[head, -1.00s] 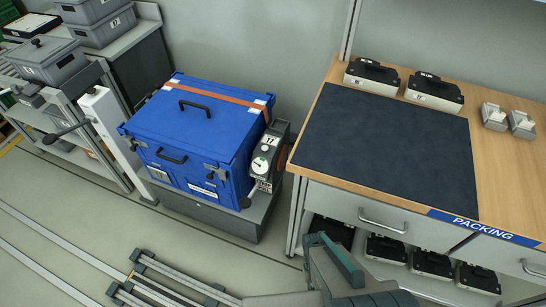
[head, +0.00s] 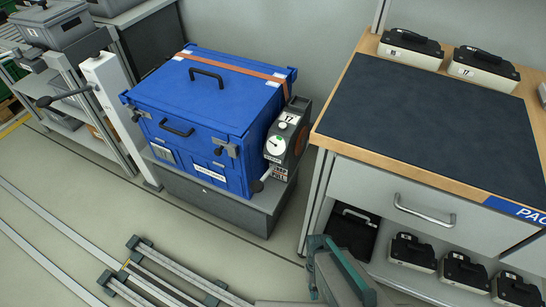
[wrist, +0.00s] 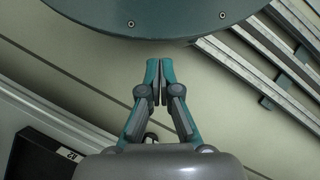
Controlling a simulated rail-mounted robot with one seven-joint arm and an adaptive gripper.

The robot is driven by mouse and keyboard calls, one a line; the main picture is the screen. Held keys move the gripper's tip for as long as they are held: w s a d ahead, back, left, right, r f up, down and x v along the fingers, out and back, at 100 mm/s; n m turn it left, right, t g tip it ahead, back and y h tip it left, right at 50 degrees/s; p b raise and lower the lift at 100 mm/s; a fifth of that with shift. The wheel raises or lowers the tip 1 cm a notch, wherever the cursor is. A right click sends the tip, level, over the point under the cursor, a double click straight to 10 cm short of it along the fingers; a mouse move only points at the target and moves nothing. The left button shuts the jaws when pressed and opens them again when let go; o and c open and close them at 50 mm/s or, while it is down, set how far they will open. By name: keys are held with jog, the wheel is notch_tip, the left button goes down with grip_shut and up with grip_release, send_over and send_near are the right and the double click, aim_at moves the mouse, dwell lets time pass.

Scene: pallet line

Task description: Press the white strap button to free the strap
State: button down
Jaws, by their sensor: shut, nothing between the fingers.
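A blue crate (head: 205,120) stands on a grey plinth with an orange strap (head: 235,75) across its lid. A small white round part (head: 283,125), which looks like the button, sits just above the dial. My gripper (wrist: 160,62) shows in the wrist view, shut and empty over bare floor. It is apart from the strap unit, which is not in that view. In the head view only part of my arm shows at the bottom; the fingertips cannot be made out.
A packing bench (head: 420,115) with a dark mat stands right of the crate, with black-topped cases (head: 410,48) on it and below. A white post with a black-knobbed lever (head: 105,85) stands left of the crate. Floor rails (head: 175,275) run in front; the floor between is clear.

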jog(key=s+f+g+b, duration=0.1)
jog(key=f+b, duration=0.5)
jog(key=b, duration=0.1)
jog(key=s+f+g+b, duration=0.1)
jog(key=f+b, duration=0.6)
jog(key=b, duration=0.1)
jog(key=f+b, duration=0.7)
jog(key=shift+s+d+f+m+g, duration=0.1)
jog(key=shift+s+d+m+g, duration=0.2)
jog(key=shift+s+g, duration=0.1)
jog(key=s+f+b, duration=0.1)
jog(key=b, duration=0.1)
jog(key=s+d+f+m+g+b, duration=0.1)
jog(key=b, duration=0.1)
jog(key=s+f+g+b, duration=0.1)
jog(key=f+b, duration=0.1)
jog(key=b, duration=0.1)
jog(key=shift+s+d, duration=0.15)
jog(key=shift+d, duration=0.1)
jog(key=shift+s+d+m+g+y+b, duration=0.2)
jog(key=shift+s+m+g+y+b, duration=0.1)
jog(key=shift+s+m+g+b, duration=0.15)
jog(key=shift+r, duration=0.15)
